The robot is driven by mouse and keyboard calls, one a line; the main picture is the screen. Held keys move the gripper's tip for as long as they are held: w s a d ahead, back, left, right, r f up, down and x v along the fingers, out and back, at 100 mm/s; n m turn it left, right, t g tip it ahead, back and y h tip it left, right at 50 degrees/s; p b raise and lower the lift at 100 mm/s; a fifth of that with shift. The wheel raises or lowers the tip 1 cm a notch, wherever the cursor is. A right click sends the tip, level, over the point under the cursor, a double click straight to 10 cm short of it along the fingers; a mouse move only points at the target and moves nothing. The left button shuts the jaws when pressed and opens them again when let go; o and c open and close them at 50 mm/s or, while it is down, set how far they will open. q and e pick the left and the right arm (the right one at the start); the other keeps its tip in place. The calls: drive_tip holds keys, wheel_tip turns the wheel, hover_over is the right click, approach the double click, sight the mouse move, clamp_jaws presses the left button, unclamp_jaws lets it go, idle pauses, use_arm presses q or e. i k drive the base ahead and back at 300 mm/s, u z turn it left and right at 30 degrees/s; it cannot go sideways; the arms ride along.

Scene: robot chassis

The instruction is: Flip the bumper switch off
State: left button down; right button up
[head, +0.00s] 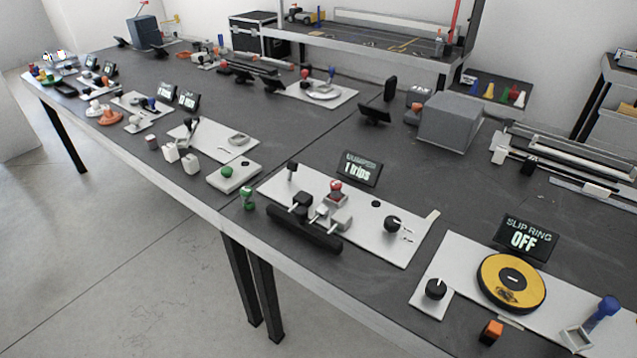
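The bumper display (361,168) stands tilted at the back of a white panel (372,250) near the middle of the table; it reads "BUMPER" and "1 trips", though the top line is small. A long black bumper bar (303,229) lies along the panel's front edge, with grey blocks (335,212) behind it. A red-topped part (335,187) stands behind the blocks. A round black knob (392,223) with a light mark sits to the right, beside small printed marks. A small black upright part (292,171) stands at the back left. I cannot tell which part is the switch. Neither gripper is in view.
To the right, a slip ring display (527,238) reads "OFF" above a yellow disc (511,283) and a black knob (435,289). A green button box (233,177) and a green-topped peg (248,198) stand to the left. A grey box (449,122) stands behind.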

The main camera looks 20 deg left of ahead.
sight(292, 166)
drive_tip(key=z, duration=3.35)
drive_tip(key=k, duration=2.05)
drive_tip(key=u, duration=2.3)
